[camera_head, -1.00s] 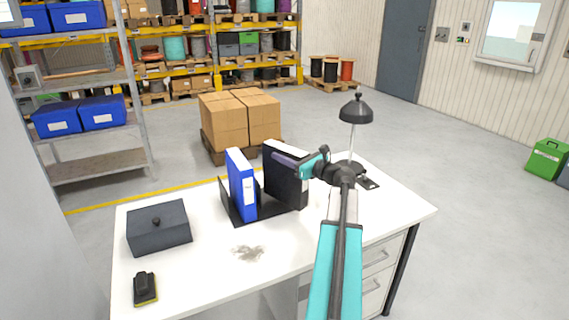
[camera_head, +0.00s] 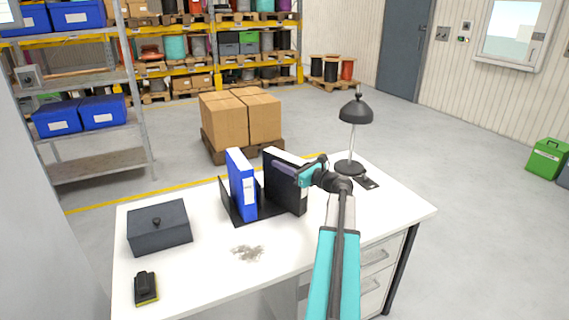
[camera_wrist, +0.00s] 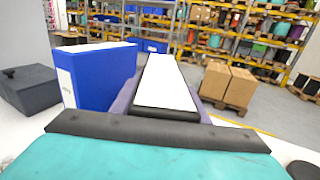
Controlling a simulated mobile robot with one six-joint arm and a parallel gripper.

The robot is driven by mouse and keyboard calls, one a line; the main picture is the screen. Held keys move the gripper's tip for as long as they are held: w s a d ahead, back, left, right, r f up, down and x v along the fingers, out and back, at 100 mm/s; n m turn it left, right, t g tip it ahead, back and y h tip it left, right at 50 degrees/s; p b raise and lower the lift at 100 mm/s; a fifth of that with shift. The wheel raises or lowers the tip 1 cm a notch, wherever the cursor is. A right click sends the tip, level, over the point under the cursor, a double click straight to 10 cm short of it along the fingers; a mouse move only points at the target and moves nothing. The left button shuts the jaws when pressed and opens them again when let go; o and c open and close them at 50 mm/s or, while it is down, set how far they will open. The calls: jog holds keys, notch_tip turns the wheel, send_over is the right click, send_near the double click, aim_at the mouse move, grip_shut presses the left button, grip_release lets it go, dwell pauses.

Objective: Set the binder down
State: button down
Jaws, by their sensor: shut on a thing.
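A black binder (camera_head: 284,186) with a white top of pages stands upright at the right side of the dark rack (camera_head: 229,204) on the white desk. My gripper (camera_head: 292,173) is shut on this binder from the right. In the wrist view the held binder (camera_wrist: 168,84) points away from me between my fingers. A blue binder (camera_head: 241,184) stands upright in the rack to its left, and also shows in the wrist view (camera_wrist: 100,77), apart from the held one. Whether the black binder's bottom touches the rack is hard to tell.
A dark lidded box (camera_head: 159,230) and a black and yellow brush-like tool (camera_head: 145,288) are on the desk's left. A grey dusty smudge (camera_head: 248,253) lies in front of the rack. A black lamp (camera_head: 355,112) stands behind my arm. The front middle of the desk (camera_head: 200,280) is clear.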

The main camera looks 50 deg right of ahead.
jog(key=c, duration=1)
grip_release()
jog(key=shift+c, duration=0.2)
jog(key=s+b, duration=0.1)
jog(key=s, duration=1.1)
jog(key=shift+r, duration=0.1)
